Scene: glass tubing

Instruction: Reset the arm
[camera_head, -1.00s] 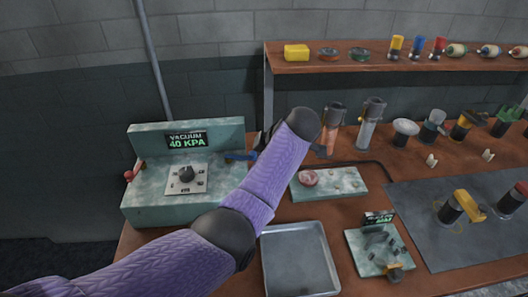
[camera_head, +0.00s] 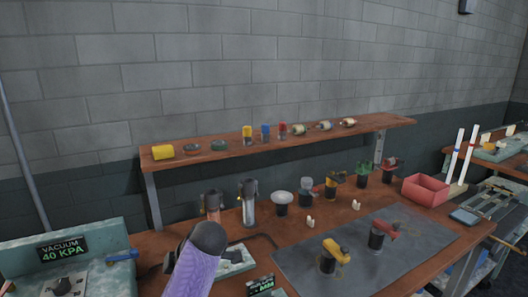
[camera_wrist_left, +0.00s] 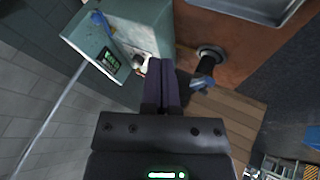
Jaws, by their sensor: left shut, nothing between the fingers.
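My left arm (camera_head: 199,262) in its purple sleeve rises from the bottom of the head view, in front of the bench. Its hand is mostly hidden behind the dark rounded joint. In the left wrist view my left gripper (camera_wrist_left: 162,64) has its two dark fingers together with nothing between them. The fingers point toward the green vacuum box (camera_wrist_left: 150,20) and its knob. The vacuum box (camera_head: 98,245) reads 40 KPA and stands at the lower left of the head view. My right gripper is in neither view.
A wooden shelf (camera_head: 280,138) with several small parts runs along the back wall. Torches and burners stand below it. A grey mat (camera_head: 365,252) bears a yellow-handled tool (camera_head: 331,257) and a red-handled one (camera_head: 380,236). A red bin (camera_head: 425,190) stands at the right.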

